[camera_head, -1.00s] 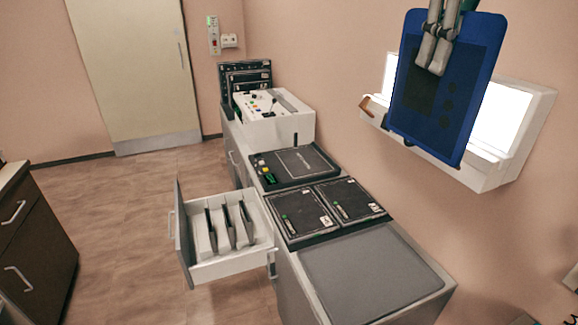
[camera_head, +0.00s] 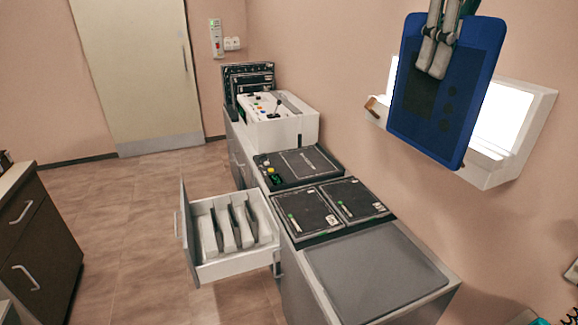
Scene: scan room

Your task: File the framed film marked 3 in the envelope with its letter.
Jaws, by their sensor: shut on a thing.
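My gripper (camera_head: 433,55) is at the upper right, shut on the top edge of a blue framed film (camera_head: 455,125). The film hangs upright and slightly tilted in front of a lit white light box on the wall. It has a dark panel and several dark round spots; I cannot read a number on it. An open drawer (camera_head: 235,268) stands out from the cabinet at centre left, with several dark-edged upright dividers or envelopes (camera_head: 243,222) inside. No letters on them are readable.
The light box (camera_head: 517,120) is partly hidden behind the film. Black cases (camera_head: 306,212) lie on the counter, with a bare grey top (camera_head: 375,270) in front. A white control console (camera_head: 280,125) stands further back. A dark cabinet (camera_head: 35,235) is at left, with open floor between.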

